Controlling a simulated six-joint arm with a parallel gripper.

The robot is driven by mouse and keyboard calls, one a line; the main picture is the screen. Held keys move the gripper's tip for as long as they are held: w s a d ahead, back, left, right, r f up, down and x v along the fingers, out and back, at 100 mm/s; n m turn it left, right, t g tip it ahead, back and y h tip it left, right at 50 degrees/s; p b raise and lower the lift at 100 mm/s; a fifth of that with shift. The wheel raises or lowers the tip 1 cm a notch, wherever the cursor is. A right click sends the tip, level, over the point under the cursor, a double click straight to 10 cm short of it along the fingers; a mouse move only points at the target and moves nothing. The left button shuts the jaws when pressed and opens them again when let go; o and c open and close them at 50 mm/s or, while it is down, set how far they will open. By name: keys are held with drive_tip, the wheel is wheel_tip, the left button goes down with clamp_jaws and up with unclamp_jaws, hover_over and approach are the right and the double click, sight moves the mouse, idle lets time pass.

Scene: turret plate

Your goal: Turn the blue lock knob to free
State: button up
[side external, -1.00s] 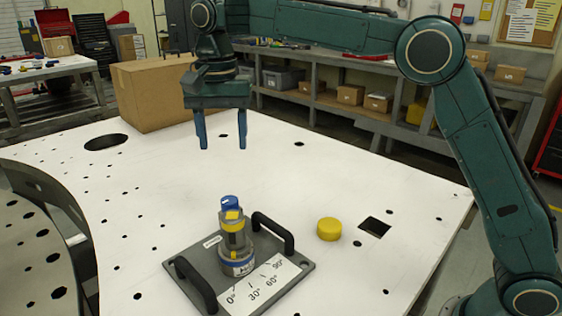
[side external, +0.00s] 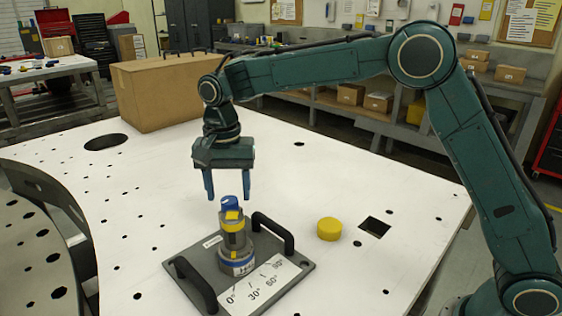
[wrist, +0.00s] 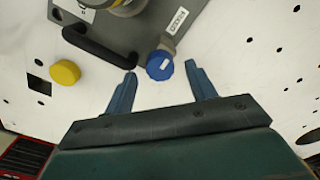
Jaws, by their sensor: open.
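In the wrist view the knob (wrist: 160,65) has a small white mark and lies just beyond and between my fingertips. My gripper (side external: 228,198) is open and empty, fingers pointing down, just behind or above the knob in the side view. I cannot tell whether the fingers touch it; in the wrist view (wrist: 160,72) they look apart from it. The post stands on a grey plate (side external: 205,252) with a white angle scale (side external: 265,283).
Two black handles (side external: 273,233) (side external: 195,285) rise from the plate on either side of the post. A yellow round cap (side external: 329,229) lies on the white table, right of the plate. A cardboard box (side external: 165,88) stands at the back left.

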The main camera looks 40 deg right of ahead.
drive_tip(key=shift+f, duration=1)
drive_tip(key=shift+c, duration=0.3)
drive_tip(key=c, duration=0.9)
drive_tip(key=shift+c, duration=0.2)
